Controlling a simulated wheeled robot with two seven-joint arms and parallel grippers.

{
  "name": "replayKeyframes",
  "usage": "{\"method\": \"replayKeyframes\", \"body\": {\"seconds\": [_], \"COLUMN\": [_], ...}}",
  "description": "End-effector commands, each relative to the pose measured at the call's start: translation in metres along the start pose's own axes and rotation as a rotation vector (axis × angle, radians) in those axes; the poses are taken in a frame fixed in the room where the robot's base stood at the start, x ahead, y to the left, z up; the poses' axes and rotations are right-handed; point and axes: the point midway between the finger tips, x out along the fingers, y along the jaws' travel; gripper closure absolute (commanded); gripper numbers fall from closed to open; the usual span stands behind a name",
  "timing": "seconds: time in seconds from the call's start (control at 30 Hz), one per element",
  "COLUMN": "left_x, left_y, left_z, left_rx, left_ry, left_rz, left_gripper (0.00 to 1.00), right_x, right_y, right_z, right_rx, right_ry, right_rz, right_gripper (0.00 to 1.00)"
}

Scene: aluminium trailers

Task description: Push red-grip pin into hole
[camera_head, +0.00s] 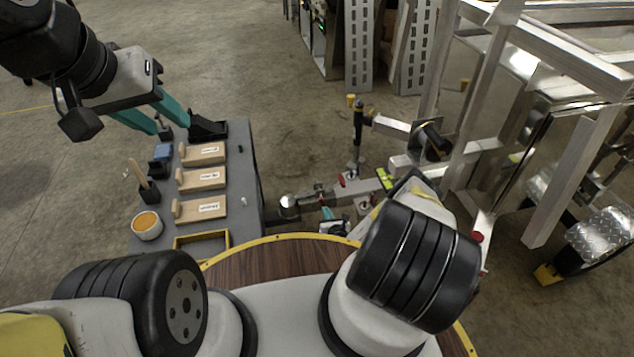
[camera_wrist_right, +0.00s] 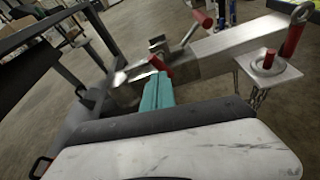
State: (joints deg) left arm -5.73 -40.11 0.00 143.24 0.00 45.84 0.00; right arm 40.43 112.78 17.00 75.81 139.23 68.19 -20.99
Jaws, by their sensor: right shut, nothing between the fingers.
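A metal trailer coupler and tongue shows in the head view (camera_head: 318,197) and runs across the wrist view (camera_wrist_right: 225,48). Several red grips show along it. One red grip (camera_wrist_right: 160,65) stands at the coupler, just beyond my right fingertips. A second (camera_wrist_right: 202,19) is on a lever behind, and a third (camera_wrist_right: 293,36) is by a ring at the far right. Which is the pin, and its hole, I cannot tell. My right gripper (camera_wrist_right: 157,82) is shut and empty beside the coupler; its teal tip also shows in the head view (camera_head: 327,213). My left gripper (camera_head: 172,125) is open and empty.
A grey table (camera_head: 242,195) holds wooden blocks with labels (camera_head: 205,180), a cup (camera_head: 147,225) and a yellow-edged tray (camera_head: 202,243). The aluminium trailer frame (camera_head: 575,65) fills the right side. A round plate with a red knob (camera_wrist_right: 268,64) stands beside the tongue.

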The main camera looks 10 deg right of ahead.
Motion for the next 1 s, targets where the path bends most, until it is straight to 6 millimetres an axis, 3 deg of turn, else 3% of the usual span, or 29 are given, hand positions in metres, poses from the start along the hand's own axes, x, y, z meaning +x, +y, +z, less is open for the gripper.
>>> {"method": "replayKeyframes", "body": {"seconds": [0.17, 0.5, 0.73, 0.87, 1.0], "left_x": [0.0, 0.0, 0.0, 0.0, 0.0], "left_y": [0.0, 0.0, 0.0, 0.0, 0.0], "left_z": [0.0, 0.0, 0.0, 0.0, 0.0], "left_rx": [0.0, 0.0, 0.0, 0.0, 0.0], "left_ry": [0.0, 0.0, 0.0, 0.0, 0.0], "left_rz": [0.0, 0.0, 0.0, 0.0, 0.0], "left_gripper": [0.6, 0.6, 0.6, 0.6, 0.6], "right_x": [-0.013, -0.066, -0.075, -0.064, -0.048], "right_y": [-0.001, -0.001, 0.0, 0.003, 0.021], "right_z": [0.0, 0.0, 0.004, 0.041, 0.123], "right_rx": [0.0, 0.001, -0.005, -0.055, -0.179], "right_ry": [0.0, 0.002, -0.005, -0.047, -0.134], "right_rz": [0.0, 0.0, 0.006, 0.081, 0.265], "right_gripper": [1.0, 1.0, 1.0, 1.0, 1.0]}}
